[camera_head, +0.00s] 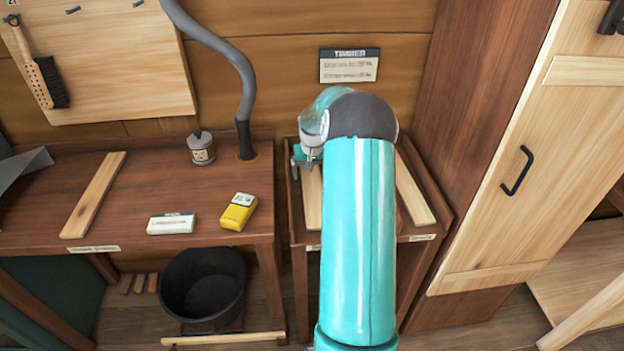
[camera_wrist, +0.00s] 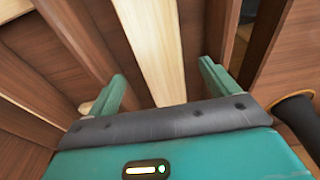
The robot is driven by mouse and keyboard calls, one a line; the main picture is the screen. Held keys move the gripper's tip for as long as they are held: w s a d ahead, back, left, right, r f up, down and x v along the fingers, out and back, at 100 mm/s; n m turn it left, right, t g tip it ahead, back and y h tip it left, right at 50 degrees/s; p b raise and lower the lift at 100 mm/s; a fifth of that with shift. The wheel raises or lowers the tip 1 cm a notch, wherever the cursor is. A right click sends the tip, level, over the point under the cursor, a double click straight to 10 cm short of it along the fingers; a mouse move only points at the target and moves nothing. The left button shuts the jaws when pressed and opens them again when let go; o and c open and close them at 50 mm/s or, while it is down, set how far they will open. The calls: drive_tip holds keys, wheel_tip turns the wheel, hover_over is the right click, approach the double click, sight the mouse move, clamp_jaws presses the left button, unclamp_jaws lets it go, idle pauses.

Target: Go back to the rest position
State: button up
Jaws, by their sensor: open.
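My gripper (camera_head: 305,163) is over the right-hand timber stand (camera_head: 436,190), partly hidden behind my turquoise arm in the head view. In the wrist view my gripper (camera_wrist: 161,82) has its two green fingers spread wide apart with nothing held between them. A pale plank (camera_wrist: 150,45) lies beyond the gap between the fingers. In the head view a pale plank (camera_head: 312,200) lies in the stand just below the gripper, and another plank (camera_head: 413,192) lies at its right side. My arm hides the middle of the stand.
The left bench (camera_head: 130,215) holds a plank (camera_head: 94,195), a white box (camera_head: 171,223), a yellow meter (camera_head: 238,212) and a small tin (camera_head: 201,148). A grey hose (camera_head: 235,60) rises behind. A black bucket (camera_head: 203,285) stands below. A wooden door (camera_head: 520,150) is at right.

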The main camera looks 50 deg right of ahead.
wheel_tip(320, 180, up, 9)
drive_tip(key=s, duration=0.1)
drive_tip(key=shift+a+r, duration=0.2)
drive_tip(key=shift+a, duration=0.25)
drive_tip(key=shift+a, duration=0.1)
drive_tip(key=s+a+r+n+t, duration=0.1)
drive_tip(key=a+r, duration=0.4)
drive_tip(key=a, duration=0.3)
drive_tip(key=s+a+r+n, duration=0.15)
drive_tip(key=a+r, duration=0.25)
drive_tip(key=a, duration=0.4)
drive_tip(key=s+a+r+n+t, duration=0.1)
drive_tip(key=a+r, duration=0.4)
drive_tip(key=a, duration=0.3)
drive_tip(key=s+a+n+t+y, duration=0.1)
drive_tip(key=s+a+n, duration=0.3)
drive_tip(key=s+a, duration=1.4)
drive_tip(key=shift+s+a+t, duration=0.2)
drive_tip(key=shift+t, duration=0.4)
